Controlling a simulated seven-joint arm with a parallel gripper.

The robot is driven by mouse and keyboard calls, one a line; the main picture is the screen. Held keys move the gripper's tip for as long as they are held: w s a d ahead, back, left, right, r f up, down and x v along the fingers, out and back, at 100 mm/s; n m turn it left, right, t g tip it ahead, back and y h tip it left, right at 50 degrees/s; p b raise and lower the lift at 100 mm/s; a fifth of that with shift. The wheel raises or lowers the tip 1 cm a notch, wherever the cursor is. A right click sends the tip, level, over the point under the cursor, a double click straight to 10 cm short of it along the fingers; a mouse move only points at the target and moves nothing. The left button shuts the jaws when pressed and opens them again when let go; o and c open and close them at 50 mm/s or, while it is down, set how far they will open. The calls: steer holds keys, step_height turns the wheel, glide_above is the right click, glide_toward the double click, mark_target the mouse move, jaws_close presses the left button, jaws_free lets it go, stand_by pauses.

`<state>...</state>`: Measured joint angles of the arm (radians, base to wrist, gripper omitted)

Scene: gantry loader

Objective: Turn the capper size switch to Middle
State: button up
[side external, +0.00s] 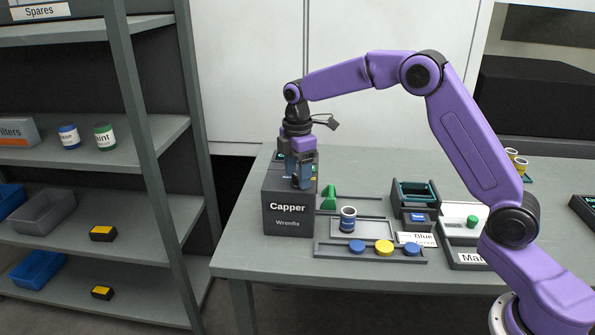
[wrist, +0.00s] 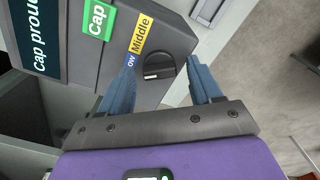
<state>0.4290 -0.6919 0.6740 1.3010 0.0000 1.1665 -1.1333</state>
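The capper (side external: 290,213) is a dark grey box at the table's left end. In the wrist view its top (wrist: 165,35) carries a round black size switch (wrist: 160,67) with a short white mark at its lower left. A yellow "Middle" label (wrist: 143,34) and a partly hidden blue label ending in "ow" (wrist: 130,60) lie beside the switch. My gripper (wrist: 161,63) is open, its blue fingers on either side of the switch with visible gaps. In the side view my gripper (side external: 302,182) is low at the capper; the switch is hidden there.
A green "Cap" label (wrist: 97,19) lies farther left on the capper. Right of the capper stand a blue-and-white jar (side external: 348,220) and a rail (side external: 330,250) with blue and yellow caps. A shelf rack (side external: 160,190) stands left of the table.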

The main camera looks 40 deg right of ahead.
steer(key=c, duration=0.9)
steer(key=shift+m, duration=0.4)
steer(key=m, duration=0.6)
steer(key=shift+m, duration=0.3)
steer(key=m, duration=0.6)
steer(key=shift+m, duration=0.4)
steer(key=o, duration=1.1)
